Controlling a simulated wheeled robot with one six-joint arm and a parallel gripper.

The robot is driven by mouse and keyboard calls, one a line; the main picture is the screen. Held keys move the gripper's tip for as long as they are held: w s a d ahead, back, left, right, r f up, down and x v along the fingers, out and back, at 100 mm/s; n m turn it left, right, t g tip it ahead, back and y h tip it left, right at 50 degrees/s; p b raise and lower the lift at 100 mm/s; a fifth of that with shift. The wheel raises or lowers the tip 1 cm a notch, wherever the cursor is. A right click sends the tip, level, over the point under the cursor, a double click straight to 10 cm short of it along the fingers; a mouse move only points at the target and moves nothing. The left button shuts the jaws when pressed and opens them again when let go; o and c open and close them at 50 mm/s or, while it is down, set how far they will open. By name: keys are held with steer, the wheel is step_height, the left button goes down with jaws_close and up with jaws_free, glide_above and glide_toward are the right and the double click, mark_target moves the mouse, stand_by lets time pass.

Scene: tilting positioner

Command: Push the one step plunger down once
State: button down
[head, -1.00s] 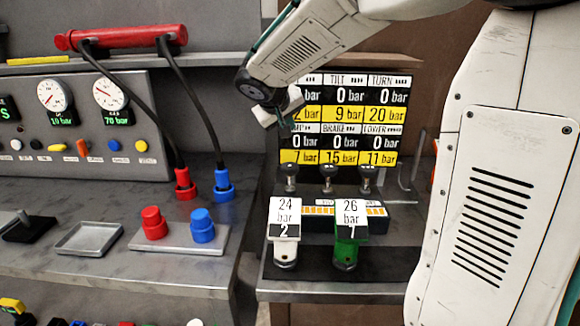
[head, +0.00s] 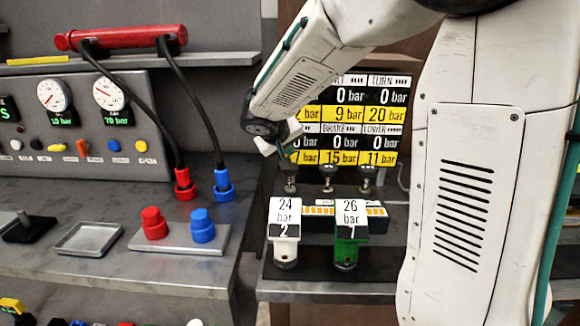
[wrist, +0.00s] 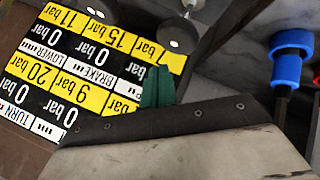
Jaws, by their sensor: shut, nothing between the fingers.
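Three round metal knobs stand in a row below the pressure board (head: 345,125): a left one (head: 290,182), a middle one (head: 327,178) and a right one (head: 366,178). I cannot tell from markings which is the one step plunger. My gripper (head: 288,158) is shut and empty, just above the left knob in the head view, with a small gap visible. In the wrist view its dark green fingertips (wrist: 157,88) show in front of the upside-down board (wrist: 85,75). Two dark round knob tops (wrist: 175,38) show beyond them there; the arm housing hides the lower part.
A white block (head: 285,232) marked 24 bar and a green block (head: 349,250) marked 26 bar stand in front of the knobs. Left are a blue hose coupling (head: 223,184), a red coupling (head: 184,184), red and blue caps, and an empty tray (head: 88,239).

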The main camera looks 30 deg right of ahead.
steer(key=shift+f, duration=0.8)
steer(key=shift+f, duration=0.1)
stand_by(1.4)
steer(key=shift+f, duration=0.3)
steer(key=shift+f, duration=2.1)
stand_by(1.6)
steer(key=shift+r, duration=2.55)
